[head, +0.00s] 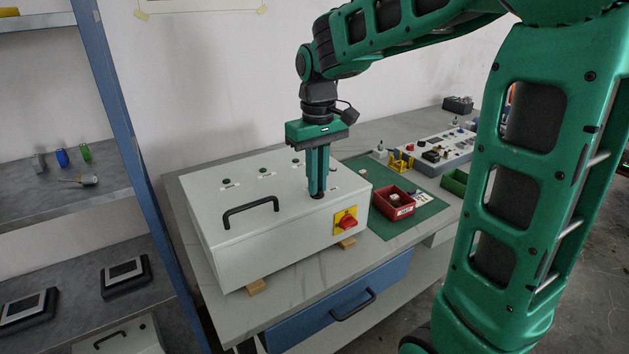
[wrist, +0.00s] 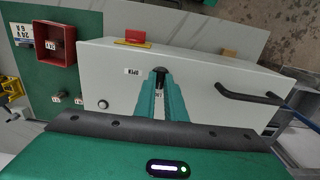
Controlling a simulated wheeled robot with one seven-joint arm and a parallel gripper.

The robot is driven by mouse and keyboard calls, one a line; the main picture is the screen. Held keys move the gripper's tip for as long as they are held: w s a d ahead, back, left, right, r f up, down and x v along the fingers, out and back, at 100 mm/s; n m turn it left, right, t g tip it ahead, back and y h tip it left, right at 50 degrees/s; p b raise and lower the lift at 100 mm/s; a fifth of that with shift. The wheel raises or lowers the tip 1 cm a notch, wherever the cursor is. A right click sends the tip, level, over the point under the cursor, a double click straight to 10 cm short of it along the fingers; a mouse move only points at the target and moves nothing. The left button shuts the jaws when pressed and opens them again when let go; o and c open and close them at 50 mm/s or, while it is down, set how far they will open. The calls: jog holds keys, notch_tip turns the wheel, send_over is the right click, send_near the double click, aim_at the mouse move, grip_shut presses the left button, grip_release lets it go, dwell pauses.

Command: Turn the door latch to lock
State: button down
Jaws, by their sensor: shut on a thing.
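The plate processor is a light grey box (head: 240,223) on the workbench, with a black handle (head: 251,211) on its top face. My green gripper (head: 317,193) points straight down at the top face near its right front edge. Its fingers are close together and shut on the small dark door latch (wrist: 159,70), which shows at the fingertips in the wrist view. The fingers hide most of the latch, so its exact angle cannot be told. A small label (wrist: 132,71) lies beside it.
A red bin (head: 394,203) and a green bin (head: 454,182) stand right of the box on a green mat (head: 420,213). A control panel (head: 437,150) lies behind them. A blue shelf post (head: 107,88) rises at the left. Small wooden blocks (head: 257,287) support the box.

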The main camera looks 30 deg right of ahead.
jog(key=shift+w+r, duration=0.1)
jog(key=shift+w, duration=0.1)
jog(key=c, duration=1.9)
grip_release()
jog(key=shift+o, duration=0.4)
jog(key=shift+s, duration=0.1)
notch_tip(320, 180, up, 11)
jog(key=shift+f, duration=0.2)
